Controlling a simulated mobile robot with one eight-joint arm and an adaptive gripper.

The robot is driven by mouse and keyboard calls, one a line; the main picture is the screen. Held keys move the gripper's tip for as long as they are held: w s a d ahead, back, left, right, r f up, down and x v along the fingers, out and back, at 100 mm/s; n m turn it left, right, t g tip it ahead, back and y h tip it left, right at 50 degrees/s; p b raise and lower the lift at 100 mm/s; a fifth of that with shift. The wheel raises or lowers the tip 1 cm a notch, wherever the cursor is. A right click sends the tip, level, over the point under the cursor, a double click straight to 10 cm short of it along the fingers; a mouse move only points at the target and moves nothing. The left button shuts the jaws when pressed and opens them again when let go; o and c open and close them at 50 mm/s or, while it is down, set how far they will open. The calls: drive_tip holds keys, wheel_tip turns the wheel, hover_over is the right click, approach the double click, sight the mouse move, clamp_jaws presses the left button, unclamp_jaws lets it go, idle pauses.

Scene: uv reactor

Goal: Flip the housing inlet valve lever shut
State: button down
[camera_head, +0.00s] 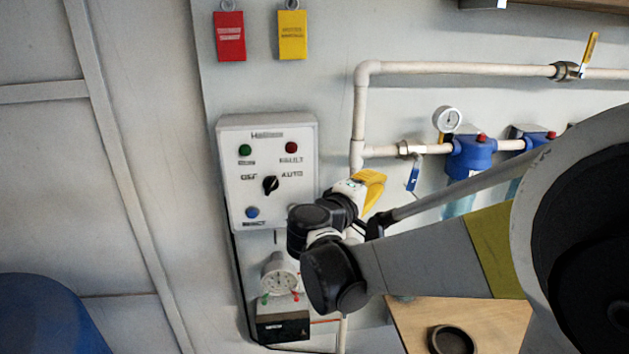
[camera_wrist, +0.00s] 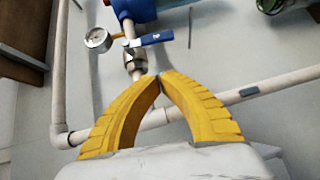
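The inlet valve (camera_head: 405,148) sits on the horizontal pipe just left of the first blue filter housing (camera_head: 472,155). Its blue lever (camera_head: 412,178) hangs down, across the pipe's line. In the wrist view the lever (camera_wrist: 150,39) lies beyond my fingertips, crossing the pipe above the metal valve body (camera_wrist: 135,65). My gripper (camera_head: 376,180) is left of the lever and apart from it in the picture. In the wrist view its yellow fingers (camera_wrist: 161,78) meet at the tips with nothing between them.
A pressure gauge (camera_head: 447,119) stands above the pipe near the housing. A yellow-handled valve (camera_head: 590,47) is on the upper pipe. A control box (camera_head: 267,170) hangs left of my gripper. A regulator gauge (camera_head: 280,280) is below. A wooden surface (camera_head: 490,318) lies lower right.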

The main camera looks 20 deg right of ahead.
drive_tip(key=d+b, duration=0.1)
drive_tip(key=d, duration=0.5)
drive_tip(key=shift+w+d+f, duration=0.35)
drive_tip(key=shift+d, duration=0.05)
drive_tip(key=shift+s+d+f, duration=0.2)
drive_tip(key=shift+d+f, duration=0.05)
drive_tip(key=shift+d, duration=0.35)
